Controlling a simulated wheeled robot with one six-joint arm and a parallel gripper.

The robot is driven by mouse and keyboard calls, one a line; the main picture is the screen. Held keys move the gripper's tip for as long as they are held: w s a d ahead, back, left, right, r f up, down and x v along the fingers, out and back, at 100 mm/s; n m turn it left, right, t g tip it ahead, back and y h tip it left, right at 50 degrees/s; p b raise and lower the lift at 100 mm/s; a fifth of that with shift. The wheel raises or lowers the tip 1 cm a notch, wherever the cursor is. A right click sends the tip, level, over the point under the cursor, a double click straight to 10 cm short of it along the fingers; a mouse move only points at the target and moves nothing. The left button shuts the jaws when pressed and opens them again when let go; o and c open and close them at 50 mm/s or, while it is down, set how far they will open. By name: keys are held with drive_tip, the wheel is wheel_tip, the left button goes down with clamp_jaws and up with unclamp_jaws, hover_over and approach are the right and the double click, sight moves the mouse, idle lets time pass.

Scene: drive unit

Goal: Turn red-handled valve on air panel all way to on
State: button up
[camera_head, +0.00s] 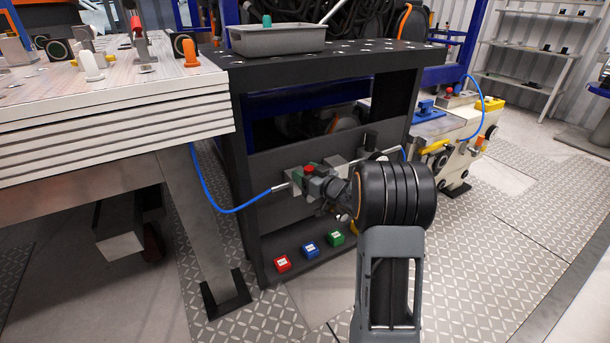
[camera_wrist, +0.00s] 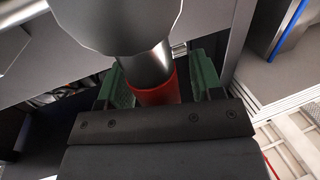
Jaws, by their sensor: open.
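The air panel (camera_head: 270,150) is a dark plate inside a black frame in the head view, with a metal pipe across it. The valve's red handle (camera_head: 309,168) shows as a small red spot at the panel's middle, mostly hidden by my gripper (camera_head: 306,179). In the wrist view the red handle (camera_wrist: 157,90) is a red cylinder under a round metal part. My gripper's green-padded fingers (camera_wrist: 162,82) are open, one on each side of it. A narrow gap shows on the right; contact on the left is unclear. The handle's exact angle cannot be told.
A blue hose (camera_head: 218,205) loops left from the pipe. Red (camera_head: 282,264), blue (camera_head: 309,249) and green (camera_head: 336,239) blocks sit on the low shelf. A grey tray (camera_head: 277,39) stands on the frame's top. A layered worktable (camera_head: 110,110) is close on the left.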

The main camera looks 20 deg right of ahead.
drive_tip(key=shift+w, duration=0.1)
clamp_jaws()
idle(0.6)
